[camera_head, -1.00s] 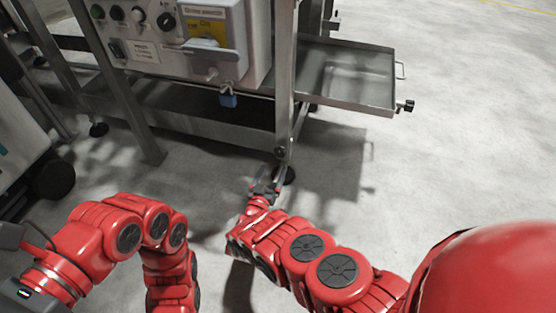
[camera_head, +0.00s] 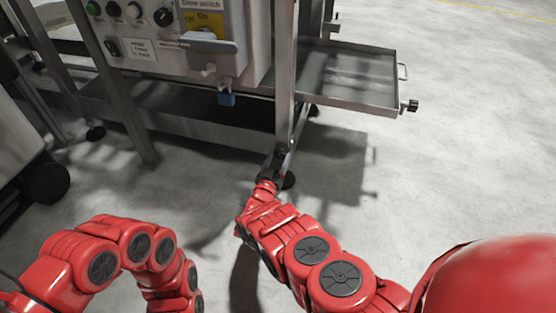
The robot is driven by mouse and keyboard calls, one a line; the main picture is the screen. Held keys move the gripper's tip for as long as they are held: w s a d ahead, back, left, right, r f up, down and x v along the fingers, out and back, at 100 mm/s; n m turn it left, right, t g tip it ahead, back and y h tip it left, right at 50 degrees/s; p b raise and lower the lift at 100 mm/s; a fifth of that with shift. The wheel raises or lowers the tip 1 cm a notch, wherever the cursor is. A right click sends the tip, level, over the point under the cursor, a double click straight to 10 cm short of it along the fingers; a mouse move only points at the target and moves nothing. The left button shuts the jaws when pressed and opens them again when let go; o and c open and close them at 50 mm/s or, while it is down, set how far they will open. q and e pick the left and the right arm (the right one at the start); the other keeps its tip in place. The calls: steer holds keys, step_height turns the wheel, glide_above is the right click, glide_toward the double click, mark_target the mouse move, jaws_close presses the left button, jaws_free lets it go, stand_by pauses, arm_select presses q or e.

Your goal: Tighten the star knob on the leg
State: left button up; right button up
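The steel leg (camera_head: 284,85) of the washer frame runs down to a dark round foot (camera_head: 289,181) on the floor. My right gripper (camera_head: 279,155) is at the lower part of this leg, just above the foot. It covers the place where a small dark knob showed earlier, so the star knob is hidden. Whether the fingers touch or hold it cannot be told, nor whether they are open or shut. My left arm is bent at the lower left and its gripper is out of view.
A control box (camera_head: 175,40) with switches hangs left of the leg, with a blue padlock (camera_head: 227,99) below it. A steel tray (camera_head: 350,78) with a black knob (camera_head: 411,105) juts out right. The floor (camera_head: 450,160) at right is clear.

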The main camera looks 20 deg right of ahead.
steer(key=c, duration=0.9)
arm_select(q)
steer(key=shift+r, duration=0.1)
